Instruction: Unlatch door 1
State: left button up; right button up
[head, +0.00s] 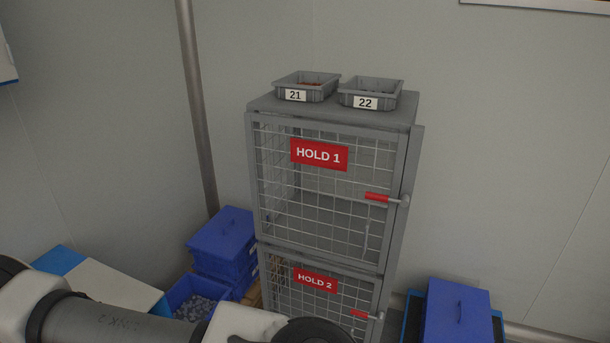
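Door 1 (330,235) is the upper wire-mesh door of a grey cage cabinet, marked by a red "HOLD 1" sign (319,155). It appears closed in its frame. Its latch handle (378,197) has a red grip and sits at the right edge of the door, pointing left, about level. One of my arms crosses the bottom left of the view, below and left of the door, apart from the latch. Neither gripper shows in the head view.
Door 2 with a "HOLD 2" sign (316,280) and red handle (359,314) is below. Trays 21 (295,96) and 22 (366,103) stand on top. Blue bins (224,237) stand left; a blue lidded box (457,312) stands right. A pole (198,110) rises at left.

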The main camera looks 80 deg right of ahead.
aim_at(404, 201)
jog(key=z, duration=3.25)
